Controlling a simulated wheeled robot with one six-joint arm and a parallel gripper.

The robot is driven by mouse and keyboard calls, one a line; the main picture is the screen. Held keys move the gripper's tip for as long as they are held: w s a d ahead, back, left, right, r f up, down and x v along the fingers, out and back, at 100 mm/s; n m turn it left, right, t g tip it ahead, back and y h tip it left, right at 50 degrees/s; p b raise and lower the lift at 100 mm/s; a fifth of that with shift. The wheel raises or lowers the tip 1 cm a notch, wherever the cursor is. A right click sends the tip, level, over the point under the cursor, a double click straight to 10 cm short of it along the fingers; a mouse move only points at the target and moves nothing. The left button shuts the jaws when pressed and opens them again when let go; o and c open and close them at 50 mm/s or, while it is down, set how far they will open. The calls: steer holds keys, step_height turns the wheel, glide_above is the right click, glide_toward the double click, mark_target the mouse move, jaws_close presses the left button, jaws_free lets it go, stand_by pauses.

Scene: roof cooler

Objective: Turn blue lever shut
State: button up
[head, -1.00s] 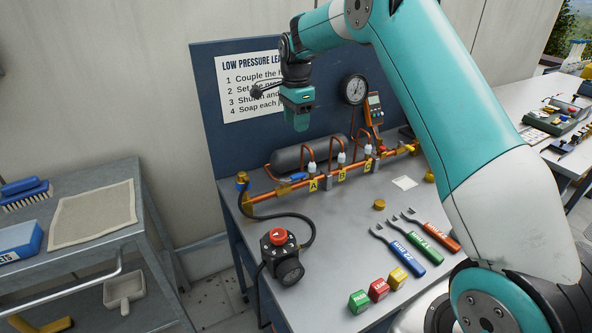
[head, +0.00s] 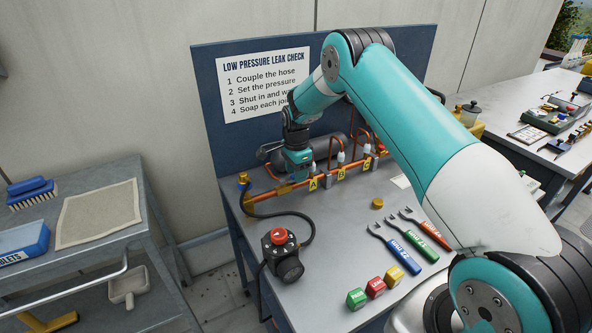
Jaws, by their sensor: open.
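My gripper (head: 298,172), teal and pointing down, is at the left part of the copper manifold pipe (head: 265,197), just left of the yellow tag A (head: 313,183). Its jaws are open. The blue lever is hidden behind the gripper, so I cannot tell its angle or whether the jaws touch it.
A black hose (head: 300,216) runs from the pipe's left end to a regulator with a red knob (head: 279,237). Three wrenches lie on the bench, the blue-handled one (head: 400,256) nearest. Red, green and yellow blocks (head: 375,287) stand at the front. A grey cylinder (head: 325,145) lies behind the pipe.

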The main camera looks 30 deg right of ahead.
steer(key=shift+c, duration=0.4)
jaws_close()
